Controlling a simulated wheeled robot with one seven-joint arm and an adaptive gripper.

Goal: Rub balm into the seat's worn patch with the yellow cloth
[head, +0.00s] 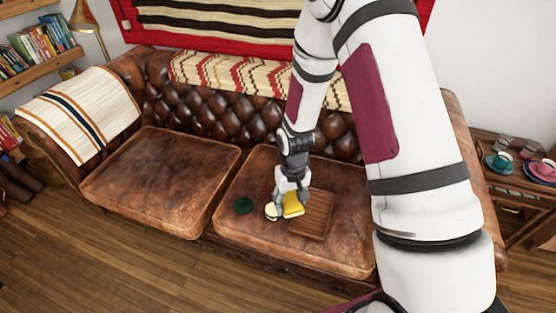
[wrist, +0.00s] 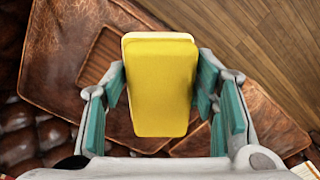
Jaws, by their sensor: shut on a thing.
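The yellow cloth (head: 293,207), a thick folded pad with a pale edge, is between my gripper's (head: 291,192) fingers above the right seat cushion (head: 259,175). In the wrist view the cloth (wrist: 160,90) fills the space between the teal finger pads of my gripper (wrist: 162,85), which is shut on it. A small round tin with pale contents (head: 271,212), apparently the balm, stands just left of the cloth. Whether they touch is unclear. A dark green round lid (head: 243,205) lies further left. The leather is scuffed all over; I cannot single out the worn patch.
A slatted wooden board (head: 316,215) lies on the cushion just right of the cloth. The left seat cushion (head: 160,180) is bare. The tufted backrest (head: 215,112) rises behind. A side table with cups (head: 501,160) stands at right.

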